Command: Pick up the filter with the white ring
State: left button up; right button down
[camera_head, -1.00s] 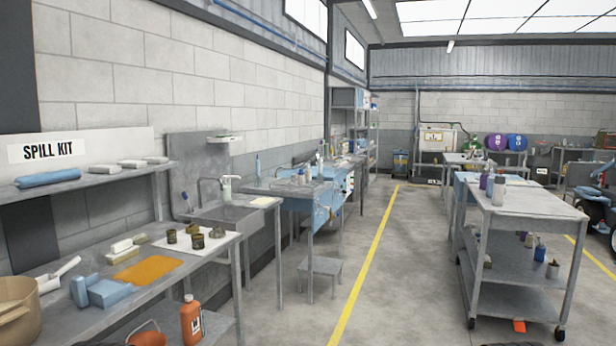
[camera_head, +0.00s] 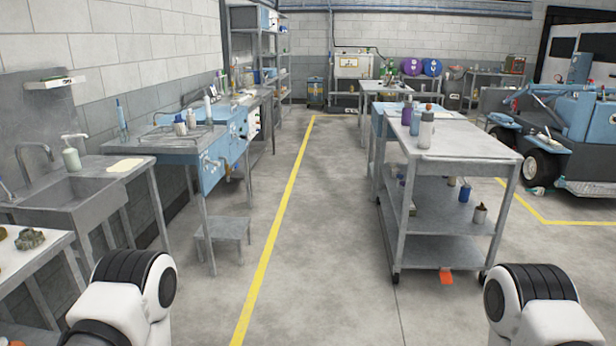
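I cannot make out a filter with a white ring in the head view. Two small brownish objects lie on the white surface of the bench at the left edge, the nearer-to-centre one a lumpy dark piece (camera_head: 30,239); I cannot tell what they are. Only white and black links of my two arms show at the bottom left and bottom right. Neither of my grippers is in view.
A grey cart (camera_head: 455,142) with bottles on top stands at centre right. A sink (camera_head: 75,200) and a blue workbench (camera_head: 215,165) line the left wall, with a low stool (camera_head: 222,230) before it. The floor (camera_head: 325,250) between is clear. A blue vehicle (camera_head: 585,130) stands right.

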aim_at(190, 117)
jog(key=i, duration=3.15)
